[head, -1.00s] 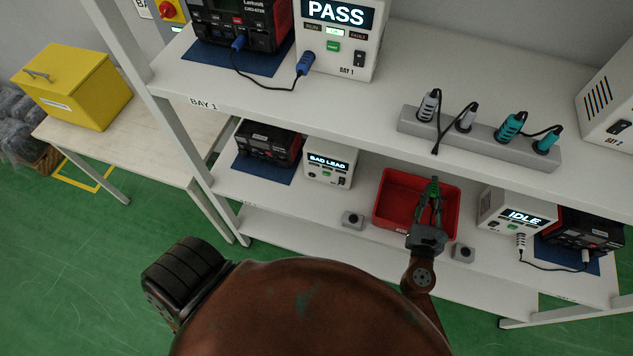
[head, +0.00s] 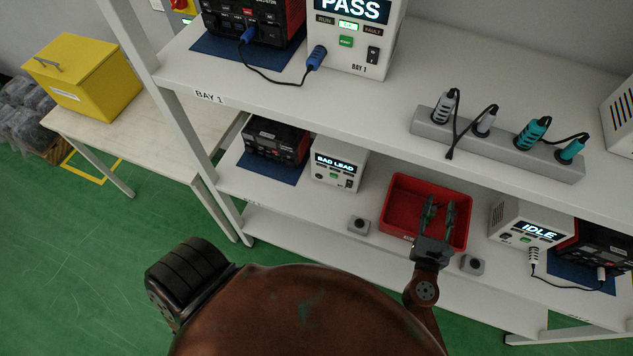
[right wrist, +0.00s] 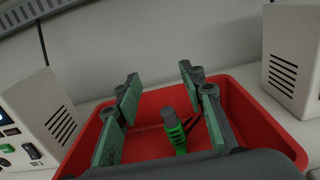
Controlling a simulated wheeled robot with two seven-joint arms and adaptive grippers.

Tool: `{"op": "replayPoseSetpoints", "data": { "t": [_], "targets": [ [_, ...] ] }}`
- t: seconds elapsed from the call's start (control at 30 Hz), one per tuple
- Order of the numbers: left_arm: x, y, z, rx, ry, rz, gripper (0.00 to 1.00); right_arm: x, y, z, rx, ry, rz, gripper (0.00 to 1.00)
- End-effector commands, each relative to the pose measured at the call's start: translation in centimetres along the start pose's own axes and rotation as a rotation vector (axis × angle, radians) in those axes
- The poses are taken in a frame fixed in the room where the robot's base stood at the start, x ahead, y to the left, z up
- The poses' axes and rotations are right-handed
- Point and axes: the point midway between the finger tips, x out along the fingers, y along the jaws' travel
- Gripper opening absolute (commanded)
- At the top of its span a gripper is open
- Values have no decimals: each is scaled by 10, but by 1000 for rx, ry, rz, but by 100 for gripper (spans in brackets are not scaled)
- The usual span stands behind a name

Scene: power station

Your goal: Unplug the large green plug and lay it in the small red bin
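The small red bin (head: 402,212) sits on the lower shelf; its red walls also fill the right wrist view (right wrist: 255,115). My right gripper (head: 440,206) is over the bin with its fingers spread. In the right wrist view both green-padded fingers (right wrist: 158,78) stand wide apart. The large green plug (right wrist: 178,135), with a dark grey end, shows between them within the bin's outline, with gaps on both sides. I cannot tell whether it rests on the bin floor. In the head view I cannot make the plug out from the fingers. My left gripper is not in view.
The BAD LEAD tester (head: 338,170) stands left of the bin, the IDLE tester (head: 520,222) right. Small grey button boxes (head: 359,225) (head: 472,264) flank it. Above, the upper shelf holds a socket strip (head: 490,145) with grey and teal plugs, close over the bin's back.

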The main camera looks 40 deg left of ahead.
Motion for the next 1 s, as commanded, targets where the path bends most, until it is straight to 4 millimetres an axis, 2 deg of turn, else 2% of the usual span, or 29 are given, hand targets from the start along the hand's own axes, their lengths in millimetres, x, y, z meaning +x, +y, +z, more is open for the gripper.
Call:
{"op": "replayPoseSetpoints", "data": {
  "t": [0.17, 0.27, 0.37, 0.7, 0.83, 1.0],
  "targets": [
    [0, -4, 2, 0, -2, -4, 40, -1, 0, -1, 0, 1, 0, 37],
    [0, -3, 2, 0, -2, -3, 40, -9, 0, -1, 0, 1, 0, 37],
    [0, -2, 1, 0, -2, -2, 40, -24, 0, -2, 0, 2, -1, 37],
    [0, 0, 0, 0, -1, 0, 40, -93, 0, -1, 0, 3, 0, 37],
    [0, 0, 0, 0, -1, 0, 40, -110, 0, -1, 1, 2, 0, 37],
    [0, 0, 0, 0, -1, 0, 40, -120, 0, 0, 0, 1, 0, 37]
  ]
}}
